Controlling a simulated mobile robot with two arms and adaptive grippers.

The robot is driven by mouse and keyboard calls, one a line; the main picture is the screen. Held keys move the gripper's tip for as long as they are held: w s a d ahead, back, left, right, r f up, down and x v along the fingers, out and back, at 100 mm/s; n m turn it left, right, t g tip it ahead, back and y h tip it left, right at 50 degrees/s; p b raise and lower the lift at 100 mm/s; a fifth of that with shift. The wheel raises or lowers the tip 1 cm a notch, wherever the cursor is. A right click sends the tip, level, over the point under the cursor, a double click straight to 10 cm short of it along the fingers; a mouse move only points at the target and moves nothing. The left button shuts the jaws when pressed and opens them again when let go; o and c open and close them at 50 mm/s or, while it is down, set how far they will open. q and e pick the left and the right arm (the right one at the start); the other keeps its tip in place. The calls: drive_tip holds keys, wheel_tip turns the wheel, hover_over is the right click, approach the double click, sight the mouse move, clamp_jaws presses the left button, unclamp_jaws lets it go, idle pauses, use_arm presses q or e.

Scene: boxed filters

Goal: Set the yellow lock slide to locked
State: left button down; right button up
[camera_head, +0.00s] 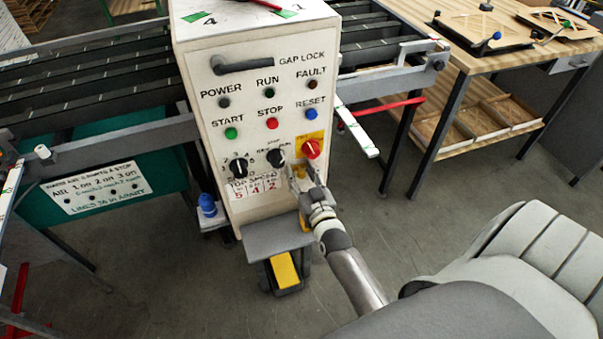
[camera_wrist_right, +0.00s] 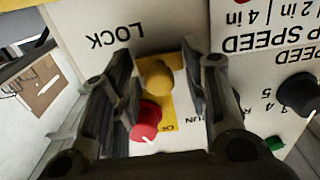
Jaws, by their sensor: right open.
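The yellow lock slide (camera_wrist_right: 157,78) is a rounded yellow knob on the cream panel, beside the printed word LOCK, which appears upside down in the right wrist view. My right gripper (camera_wrist_right: 163,82) is open, with one finger on each side of the slide and visible gaps between. In the head view, my right gripper (camera_head: 302,182) is at the lower right of the control box (camera_head: 255,130), below the red knob (camera_head: 311,149), and mostly covers the slide. Whether a finger touches the slide cannot be told. My left gripper is not in view.
The red rotary knob (camera_wrist_right: 145,120) sits close to the slide, between the fingers in the wrist view. Black dials (camera_head: 238,168) are to the left on the panel. A grey shelf (camera_head: 278,238) juts out below. A wooden table (camera_head: 430,20) stands at the right.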

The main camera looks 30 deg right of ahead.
clamp_jaws()
drive_tip(key=shift+s+d, duration=0.25)
drive_tip(key=shift+d, duration=0.7)
drive_tip(key=shift+s+d, duration=0.2)
drive_tip(key=shift+d, duration=0.75)
drive_tip(key=c, duration=0.5)
unclamp_jaws()
drive_tip(key=shift+r, duration=0.1)
drive_tip(key=o, duration=0.5)
drive_tip(key=shift+d, duration=0.1)
